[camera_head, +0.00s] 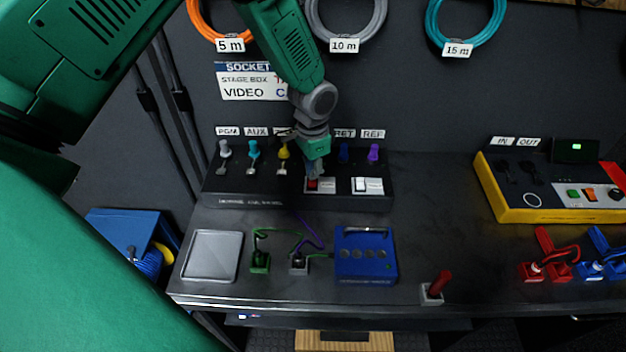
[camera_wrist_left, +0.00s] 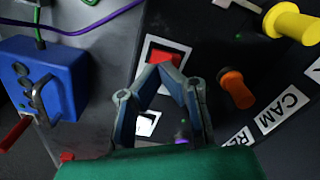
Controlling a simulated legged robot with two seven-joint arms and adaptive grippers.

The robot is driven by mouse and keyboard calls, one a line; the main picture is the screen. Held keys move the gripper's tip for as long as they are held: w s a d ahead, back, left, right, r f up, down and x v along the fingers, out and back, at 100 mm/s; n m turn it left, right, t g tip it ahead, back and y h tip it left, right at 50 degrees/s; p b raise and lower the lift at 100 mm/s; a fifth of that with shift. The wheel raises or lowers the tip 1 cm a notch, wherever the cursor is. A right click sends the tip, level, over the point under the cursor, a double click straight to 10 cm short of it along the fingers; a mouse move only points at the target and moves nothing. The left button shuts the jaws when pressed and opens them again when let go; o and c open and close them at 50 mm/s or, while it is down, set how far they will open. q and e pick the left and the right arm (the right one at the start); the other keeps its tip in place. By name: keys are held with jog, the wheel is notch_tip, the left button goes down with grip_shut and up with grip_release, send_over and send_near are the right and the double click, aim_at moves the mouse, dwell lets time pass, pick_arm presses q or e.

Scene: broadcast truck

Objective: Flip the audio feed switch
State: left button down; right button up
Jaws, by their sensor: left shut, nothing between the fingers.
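A black patch panel (camera_head: 240,187) stands at the back of the desk. It has a red rocker switch (camera_head: 312,184) on a white plate and a white rocker switch (camera_head: 368,185) to its right; I cannot read which is the audio feed. My left gripper (camera_head: 316,174) reaches down from above, shut and empty, over the red switch and partly hiding it. In the left wrist view the closed fingertips (camera_wrist_left: 164,67) overlap the lower edge of the red switch (camera_wrist_left: 165,55); contact cannot be told. The white switch (camera_wrist_left: 147,122) shows between the fingers. My right gripper is out of view.
Colored plugs, such as a yellow one (camera_head: 284,152), stick out behind the switches. A yellow-edged console (camera_head: 530,213) is at right. Desk between is clear.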

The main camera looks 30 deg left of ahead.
aim_at(312, 183)
pick_arm(q)
jog(key=shift+a+f, duration=0.1)
jog(key=shift+f, duration=0.2)
jog(key=shift+s+f+b, duration=0.1)
jog(key=shift+f+b, duration=0.6)
jog(key=shift+f, duration=0.3)
dwell(0.4)
jog(key=shift+r, duration=0.15)
jog(key=shift+r+p, duration=0.95)
jog(key=shift+p, duration=0.05)
notch_tip(312, 183, up, 5)
jog(key=p, duration=0.4)
jog(key=shift+f, duration=0.1)
